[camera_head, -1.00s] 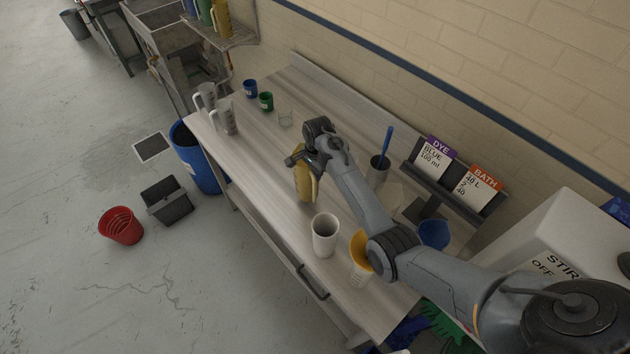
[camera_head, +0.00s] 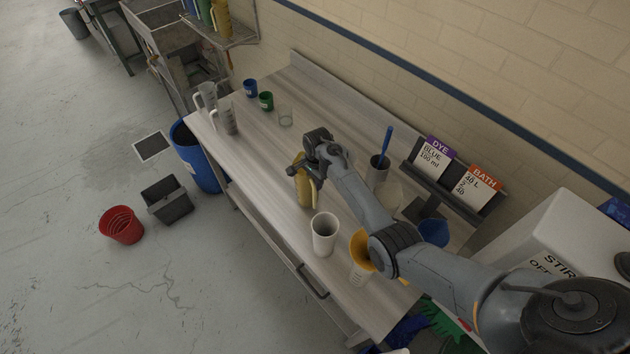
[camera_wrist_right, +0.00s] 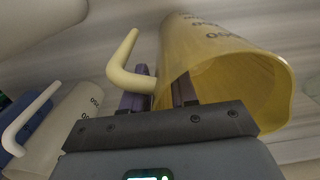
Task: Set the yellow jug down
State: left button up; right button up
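The yellow jug (camera_head: 304,188) is near the middle of the pale bench in the head view, roughly upright; whether its base touches the bench I cannot tell. My right gripper (camera_head: 304,164) is at its top and hides part of it. In the right wrist view the jug's yellow body (camera_wrist_right: 215,60) lies beyond the fingers, its open mouth at the right and its handle at the left. The right gripper (camera_wrist_right: 158,95) is shut on the jug near the handle, where the exact contact is partly hidden. My left gripper is not in view.
A white cup (camera_head: 324,236) and an orange funnel (camera_head: 361,246) stand near the jug. Clear jugs (camera_head: 227,116) and small cups are farther left. Bench space left of the jug is bare.

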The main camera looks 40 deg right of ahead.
jog(key=shift+o, duration=0.3)
jog(key=shift+s+d+r+b, duration=0.1)
jog(key=shift+r+b, duration=0.15)
jog(key=shift+r, duration=2.8)
jog(key=shift+d+r+b, duration=0.1)
jog(key=shift+r+b, duration=0.1)
jog(key=shift+r, duration=2.85)
